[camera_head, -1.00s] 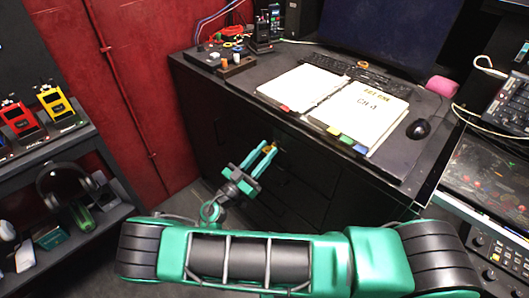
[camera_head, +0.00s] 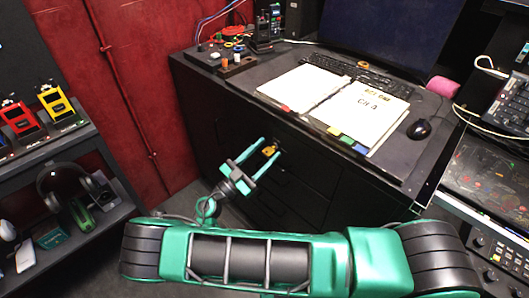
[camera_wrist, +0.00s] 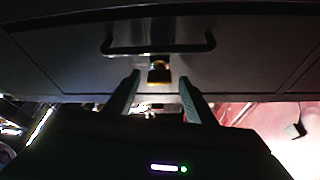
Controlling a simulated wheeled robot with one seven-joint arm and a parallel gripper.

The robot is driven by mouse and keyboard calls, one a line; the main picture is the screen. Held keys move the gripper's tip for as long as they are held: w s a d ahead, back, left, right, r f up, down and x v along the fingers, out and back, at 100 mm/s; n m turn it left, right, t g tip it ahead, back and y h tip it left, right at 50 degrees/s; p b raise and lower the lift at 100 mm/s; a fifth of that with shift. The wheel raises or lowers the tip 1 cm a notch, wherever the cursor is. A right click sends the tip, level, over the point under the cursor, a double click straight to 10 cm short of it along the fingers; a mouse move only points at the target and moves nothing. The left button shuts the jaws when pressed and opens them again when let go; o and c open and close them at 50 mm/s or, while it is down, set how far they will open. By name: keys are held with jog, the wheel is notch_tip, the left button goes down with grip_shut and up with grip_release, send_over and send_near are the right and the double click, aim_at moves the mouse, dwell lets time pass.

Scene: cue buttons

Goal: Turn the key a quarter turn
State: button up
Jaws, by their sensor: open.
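The yellow key (camera_head: 268,151) sits in the front of the black desk's drawer unit. In the wrist view the key (camera_wrist: 159,72) is a small yellow and dark piece just below a dark drawer handle (camera_wrist: 158,48). My gripper (camera_head: 270,147) is open, with its two green fingers pointing at the drawer front. In the wrist view my gripper (camera_wrist: 160,77) has one fingertip on each side of the key, with a gap on both sides. The key's exact turn angle is hard to tell.
The black desktop (camera_head: 235,87) above holds an open binder (camera_head: 365,110), a mouse (camera_head: 419,129) and a keyboard (camera_head: 350,75). A shelf (camera_head: 60,160) with coloured devices and headphones stands at the left. Dark floor lies between shelf and desk.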

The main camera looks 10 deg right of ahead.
jog(key=v, duration=1)
jog(key=shift+a+f, duration=0.2)
jog(key=shift+a, duration=0.15)
jog(key=shift+s, duration=0.1)
